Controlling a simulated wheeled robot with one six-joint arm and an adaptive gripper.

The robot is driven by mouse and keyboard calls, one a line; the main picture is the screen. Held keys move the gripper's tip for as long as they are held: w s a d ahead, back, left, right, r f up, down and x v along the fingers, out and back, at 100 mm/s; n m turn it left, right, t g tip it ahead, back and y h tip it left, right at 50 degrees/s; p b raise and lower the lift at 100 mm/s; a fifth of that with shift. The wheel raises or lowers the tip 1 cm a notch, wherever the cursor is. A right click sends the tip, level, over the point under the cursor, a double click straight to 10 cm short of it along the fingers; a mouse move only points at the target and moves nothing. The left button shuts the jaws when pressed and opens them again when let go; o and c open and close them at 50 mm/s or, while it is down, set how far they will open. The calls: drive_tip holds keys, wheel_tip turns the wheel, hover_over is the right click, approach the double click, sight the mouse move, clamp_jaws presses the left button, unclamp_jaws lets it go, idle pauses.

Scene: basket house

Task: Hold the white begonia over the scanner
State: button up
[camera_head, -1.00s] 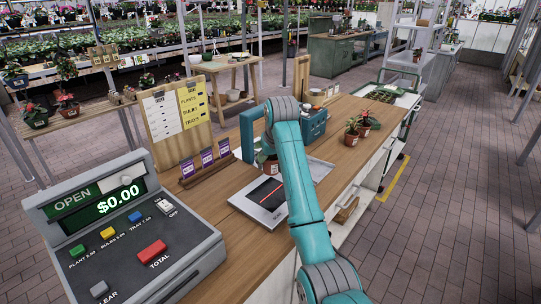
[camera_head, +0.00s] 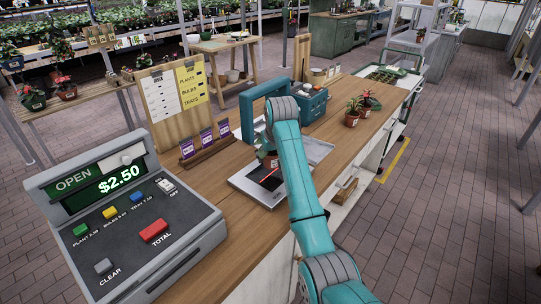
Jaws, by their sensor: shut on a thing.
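The scanner (camera_head: 245,183) is a flat light-grey unit with a dark window and a red line, set in the wooden counter. My gripper (camera_head: 263,150) is mostly hidden behind my teal arm. It is shut on a potted plant in a terracotta pot (camera_head: 269,161), which shows beside the arm above the far part of the scanner. The plant's flowers are hidden, so I cannot tell their colour. I cannot tell how high the pot is above the glass. The cash register display (camera_head: 120,178) reads $2.50.
The register (camera_head: 140,225) fills the near left of the counter. Purple packets (camera_head: 206,140) and a sign board (camera_head: 175,100) stand behind the scanner. Two potted plants with reddish flowers (camera_head: 353,113) stand farther right on the counter. A blue-teal box (camera_head: 312,105) is behind my arm.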

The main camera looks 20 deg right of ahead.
drive_tip(key=shift+r, duration=0.1)
drive_tip(key=shift+r, duration=4.95)
